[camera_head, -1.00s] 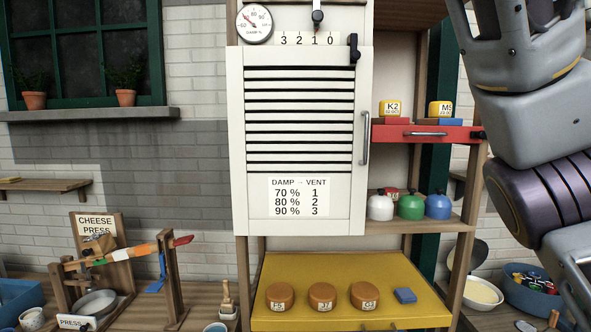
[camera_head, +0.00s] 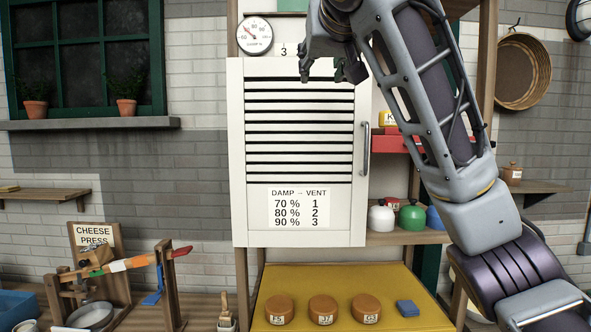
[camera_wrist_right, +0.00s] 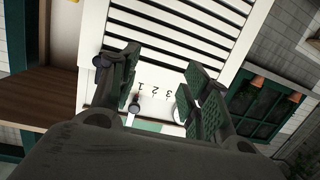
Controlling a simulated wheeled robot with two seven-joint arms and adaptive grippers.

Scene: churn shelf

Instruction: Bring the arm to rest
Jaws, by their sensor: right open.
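My right gripper (camera_head: 330,75) is in front of the top edge of the white louvred cabinet door (camera_head: 298,215), its fingers pointing down and apart. In the right wrist view the open gripper (camera_wrist_right: 165,85) has nothing between its fingertips; the door's slats and the vent scale lie beyond. A dark round knob (camera_wrist_right: 134,107) shows by the scale numbers there. In the head view my right arm hides most of the scale, the knob and the door's top latch. The damp dial (camera_head: 254,36) reads at upper left of the door. My left gripper is not in view.
Below, a yellow board (camera_head: 295,290) bears round brown cheeses and a blue block. The cheese press (camera_head: 115,270) stands left.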

